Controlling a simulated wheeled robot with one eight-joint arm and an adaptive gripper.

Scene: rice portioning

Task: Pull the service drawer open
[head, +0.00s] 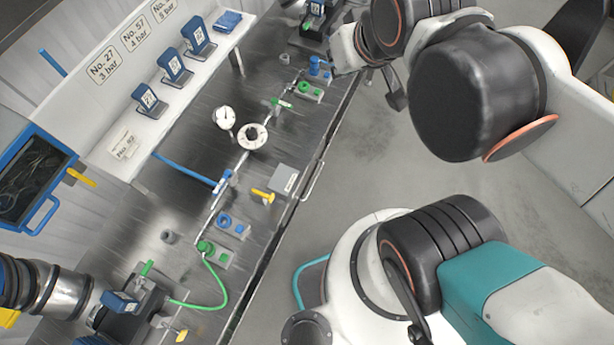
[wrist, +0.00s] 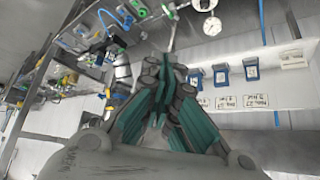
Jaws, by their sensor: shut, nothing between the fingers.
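A pale bar handle (head: 313,182) stands out from the front edge of the dark metal bench in the head view, beside a grey labelled plate (head: 284,179). I take it for the service drawer's handle; the drawer front itself is hidden by the steep view. No gap shows at the bench edge there. My gripper (wrist: 166,62) has dark and teal fingers, closed together and empty in the wrist view. It is not clearly seen in the head view, where my arm fills the right side. I cannot make out the handle in the wrist view.
The bench top (head: 188,140) carries a pressure gauge (head: 224,117), pipes, valves and a green hose (head: 222,288). A white shelf (head: 119,139) with several blue card holders runs behind. Grey floor (head: 380,165) before the bench is clear.

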